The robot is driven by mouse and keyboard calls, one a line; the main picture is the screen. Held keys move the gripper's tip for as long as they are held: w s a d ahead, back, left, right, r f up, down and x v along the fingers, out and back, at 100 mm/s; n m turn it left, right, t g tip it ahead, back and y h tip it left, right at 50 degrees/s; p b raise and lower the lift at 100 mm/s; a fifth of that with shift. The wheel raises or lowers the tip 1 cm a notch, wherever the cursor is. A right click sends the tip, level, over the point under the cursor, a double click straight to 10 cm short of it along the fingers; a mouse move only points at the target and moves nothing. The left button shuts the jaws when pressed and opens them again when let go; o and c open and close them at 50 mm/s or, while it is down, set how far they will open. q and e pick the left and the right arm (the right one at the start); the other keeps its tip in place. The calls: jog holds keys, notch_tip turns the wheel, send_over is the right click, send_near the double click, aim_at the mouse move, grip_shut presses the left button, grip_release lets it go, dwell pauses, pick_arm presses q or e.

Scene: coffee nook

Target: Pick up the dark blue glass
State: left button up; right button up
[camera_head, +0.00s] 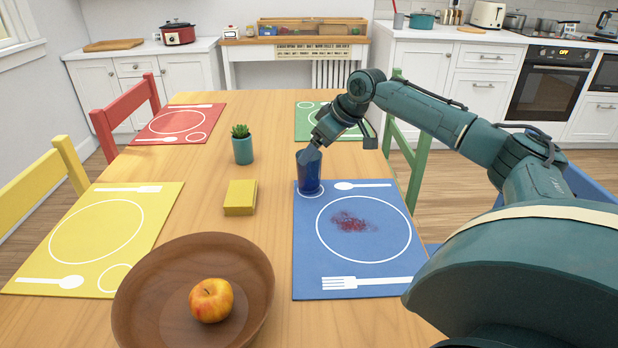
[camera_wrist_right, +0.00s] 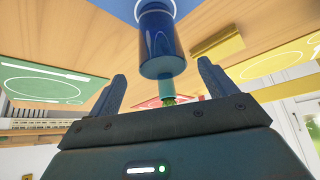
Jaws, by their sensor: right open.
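The dark blue glass (camera_head: 309,175) stands upright on the small circle at the far left corner of the blue placemat (camera_head: 310,270). My right gripper (camera_head: 312,152) is at the top of the glass in the head view, and its fingers are hard to make out there. In the right wrist view, the open fingers (camera_wrist_right: 160,85) show on both sides of the line to the glass (camera_wrist_right: 157,45), with clear gaps to it. That view looks upside down. I cannot tell whether the gripper touches the rim. My left gripper is not in view.
A yellow sponge-like block (camera_head: 240,197) and a potted plant (camera_head: 242,148) stand left of the glass. A wooden bowl (camera_head: 140,300) with an apple (camera_head: 211,300) is at the front. A red stain (camera_head: 350,222) marks the blue placemat.

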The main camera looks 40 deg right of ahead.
aim_at(309, 172)
jog(key=b+x, duration=0.1)
jog(key=x, duration=0.5)
jog(key=shift+a+f, duration=0.15)
jog(key=shift+f, duration=0.25)
jog(key=shift+c, duration=0.5)
jog(key=c, duration=1.1)
